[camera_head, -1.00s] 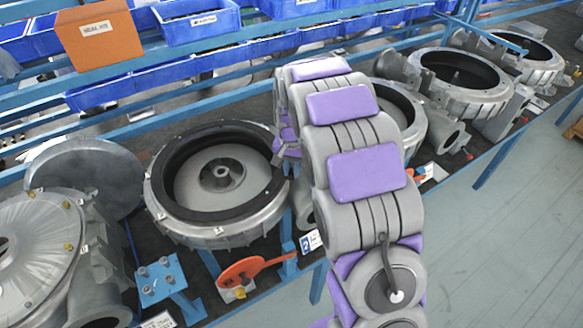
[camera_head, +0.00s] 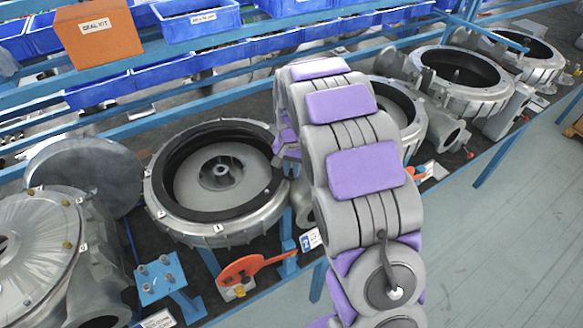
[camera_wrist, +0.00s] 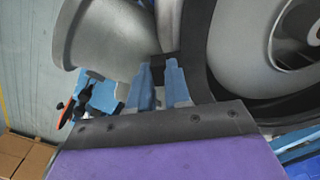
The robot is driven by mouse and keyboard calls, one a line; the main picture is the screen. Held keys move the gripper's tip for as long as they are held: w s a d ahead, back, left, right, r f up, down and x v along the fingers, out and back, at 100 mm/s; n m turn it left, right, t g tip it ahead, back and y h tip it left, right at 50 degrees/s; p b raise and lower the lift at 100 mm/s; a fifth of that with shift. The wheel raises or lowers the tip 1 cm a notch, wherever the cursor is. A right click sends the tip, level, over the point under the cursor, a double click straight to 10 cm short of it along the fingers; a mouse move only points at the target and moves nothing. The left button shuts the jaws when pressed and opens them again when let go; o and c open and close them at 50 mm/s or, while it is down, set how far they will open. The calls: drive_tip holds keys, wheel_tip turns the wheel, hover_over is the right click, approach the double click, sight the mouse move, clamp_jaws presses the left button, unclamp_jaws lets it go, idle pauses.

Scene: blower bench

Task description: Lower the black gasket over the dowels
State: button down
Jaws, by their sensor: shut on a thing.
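The black gasket (camera_head: 220,134) is a wide dark ring over the opening of the round silver blower housing (camera_head: 205,233), left of my arm in the head view. It looks roughly level and close to the rim; I cannot tell if it touches. In the wrist view my gripper (camera_wrist: 160,72) has its blue fingers closed on a small black part at the gasket's edge, and the dark band (camera_wrist: 196,45) curves away to the right. My arm hides the gripper in the head view. The dowels are too small to make out.
A silver lid-like disc (camera_head: 85,172) and another blower casing (camera_head: 45,240) stand at left. An orange-handled tool (camera_head: 245,268) and a blue block with pins (camera_head: 160,275) are at the bench's front. More housings (camera_head: 460,80) line the right. Blue bins (camera_head: 195,20) are behind.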

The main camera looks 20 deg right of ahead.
drive_tip(key=c, duration=1)
unclamp_jaws()
wheel_tip(320, 180, up, 17)
drive_tip(key=b, duration=0.1)
drive_tip(key=shift+r, duration=0.1)
drive_tip(key=s+f+n+b, duration=0.2)
drive_tip(key=s+f+b, duration=0.3)
drive_tip(key=s, duration=0.8)
drive_tip(key=s+a+f+n+g+b, duration=0.1)
drive_tip(key=s+f+n+b, duration=0.1)
drive_tip(key=s+f+b, duration=0.4)
drive_tip(key=s+a+f+n+b, duration=0.1)
drive_tip(key=s+f+b, duration=0.4)
drive_tip(key=s+f, duration=0.6)
drive_tip(key=s, duration=0.9)
drive_tip(key=shift+s+f+n+g, duration=0.15)
drive_tip(key=shift+s+n+g, duration=0.05)
drive_tip(key=shift+n+g, duration=0.2)
